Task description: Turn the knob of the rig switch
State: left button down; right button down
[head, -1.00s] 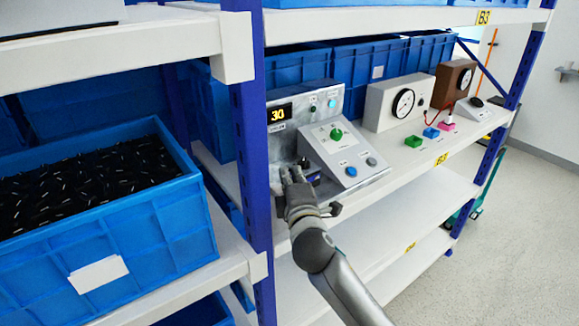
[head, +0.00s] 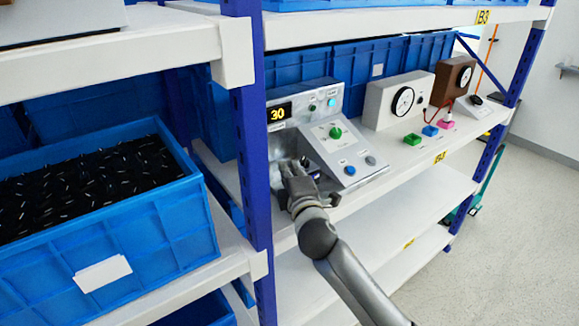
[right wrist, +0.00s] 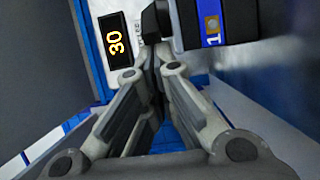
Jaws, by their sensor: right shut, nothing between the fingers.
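The rig is a grey metal panel (head: 352,95) with a lit "30" display (head: 280,112), standing on the white shelf. The display also shows in the right wrist view (right wrist: 116,42). A sloped box with a green knob (head: 336,132) is on its right part. In the right wrist view a dark part with a blue band marked "1" (right wrist: 212,38) lies just right of the fingertips; I cannot tell if it is the switch knob. My right gripper (head: 296,168) is shut and empty, low in front of the panel. It hides the panel's lower left. My left gripper is not in view.
A blue upright (head: 252,160) stands close left of the right gripper. A blue bin (head: 185,225) of black parts is further left. Right of the panel are a white gauge box (head: 386,106), a brown gauge box (head: 455,78) and small coloured buttons. The shelf below is clear.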

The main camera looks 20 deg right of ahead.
aim_at(306, 172)
jog(key=shift+y, duration=0.3)
jog(key=shift+s+d+n+y+p, duration=0.2)
jog(key=shift+n+y+p, duration=0.3)
jog(key=shift+y+p, duration=0.25)
jog(key=shift+s+d+n+y+p, duration=0.1)
jog(key=shift+s+n+y+p, duration=0.1)
jog(key=shift+n+y+p, duration=0.45)
jog(key=shift+s+d, duration=0.1)
jog(key=shift+s+d+p, duration=0.2)
jog(key=shift+d+p, duration=0.05)
jog(key=shift+p, duration=0.2)
jog(key=shift+s+d+p, duration=0.2)
jog(key=shift+d+p, duration=0.1)
jog(key=shift+d, duration=0.1)
jog(key=shift+s+d, duration=0.15)
jog(key=shift+d, duration=0.25)
jog(key=shift+d+p, duration=0.25)
jog(key=shift+p, duration=0.05)
